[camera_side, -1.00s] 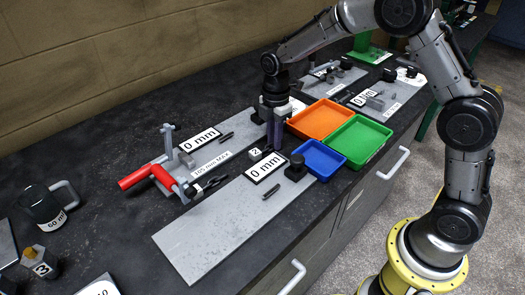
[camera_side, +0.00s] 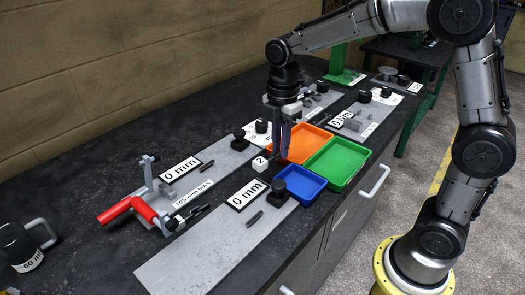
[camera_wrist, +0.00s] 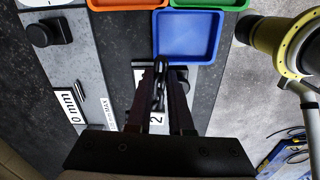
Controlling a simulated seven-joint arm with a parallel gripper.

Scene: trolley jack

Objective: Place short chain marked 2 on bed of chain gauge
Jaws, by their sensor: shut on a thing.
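The short dark chain (camera_wrist: 159,88) hangs between the fingers of my gripper (camera_side: 284,155) in the wrist view. Its white tag marked 2 (camera_side: 260,162) shows beside the fingertips in the side view and also in the wrist view (camera_wrist: 157,117). My gripper is shut on the chain, left of the orange and blue trays. Two long grey plates lie nearby: a front plate (camera_side: 180,262) with a black knob, a 0 mm card and a dark pin, and a rear plate (camera_side: 218,162) with a similar card and knob. I cannot tell which is the chain gauge.
An orange tray (camera_side: 304,145), a green tray (camera_side: 338,163) and a blue tray (camera_side: 299,186) stand close to my gripper. A red-handled fixture (camera_side: 135,208) and a mug (camera_side: 22,248) are at the left. The black knob (camera_side: 280,187) sticks up near the blue tray.

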